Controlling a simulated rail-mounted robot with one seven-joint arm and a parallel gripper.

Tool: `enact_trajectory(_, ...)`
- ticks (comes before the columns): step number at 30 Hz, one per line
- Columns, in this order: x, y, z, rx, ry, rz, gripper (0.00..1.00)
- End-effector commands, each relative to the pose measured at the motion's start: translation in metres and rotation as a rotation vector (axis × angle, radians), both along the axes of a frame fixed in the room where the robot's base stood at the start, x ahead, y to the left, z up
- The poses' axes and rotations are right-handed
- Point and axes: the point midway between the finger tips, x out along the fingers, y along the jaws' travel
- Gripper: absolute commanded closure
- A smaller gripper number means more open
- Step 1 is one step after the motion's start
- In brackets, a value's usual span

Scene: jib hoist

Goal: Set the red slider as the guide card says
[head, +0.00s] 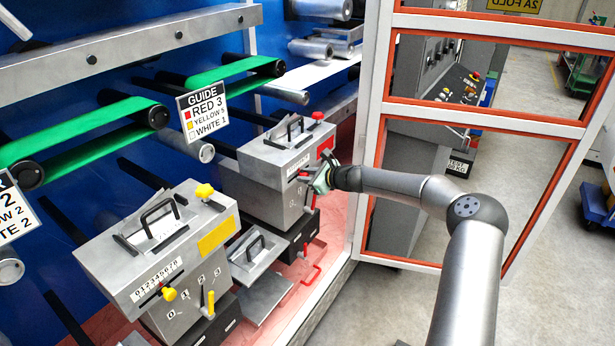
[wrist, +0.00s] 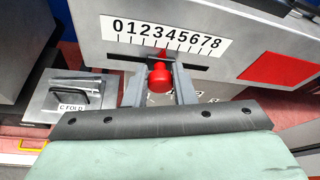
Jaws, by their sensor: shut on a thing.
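The red slider (wrist: 160,78) has a round red knob and sits in a slot below a 0 to 8 scale (wrist: 168,35) in the wrist view. My gripper (head: 317,181) is at the front of the far grey box (head: 262,160). Its two fingers are shut on the red knob, one on each side.
A nearer grey box (head: 115,262) has a yellow knob, a 0 to 8 scale and a yellow lever. A red knob (head: 318,116) stands on top of the far box. A C FOLD plate (wrist: 72,95) lies left.

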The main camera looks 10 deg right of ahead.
Motion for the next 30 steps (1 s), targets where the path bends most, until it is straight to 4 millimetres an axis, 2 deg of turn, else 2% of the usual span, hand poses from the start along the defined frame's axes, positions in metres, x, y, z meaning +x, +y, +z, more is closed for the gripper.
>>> enact_trajectory(4,-0.007,0.007,-0.003,-0.001,0.0,0.001,1.0)
enact_trajectory(11,-0.007,0.007,0.0,0.001,0.0,0.001,1.0)
enact_trajectory(12,-0.007,0.007,0.0,0.001,0.0,0.001,0.68)
enact_trajectory(14,-0.007,0.007,0.0,0.001,0.0,0.001,0.55)
enact_trajectory(24,-0.009,0.004,0.001,0.0,0.0,-0.001,0.55)
enact_trajectory(30,-0.03,-0.015,0.01,-0.002,-0.001,-0.003,0.55)
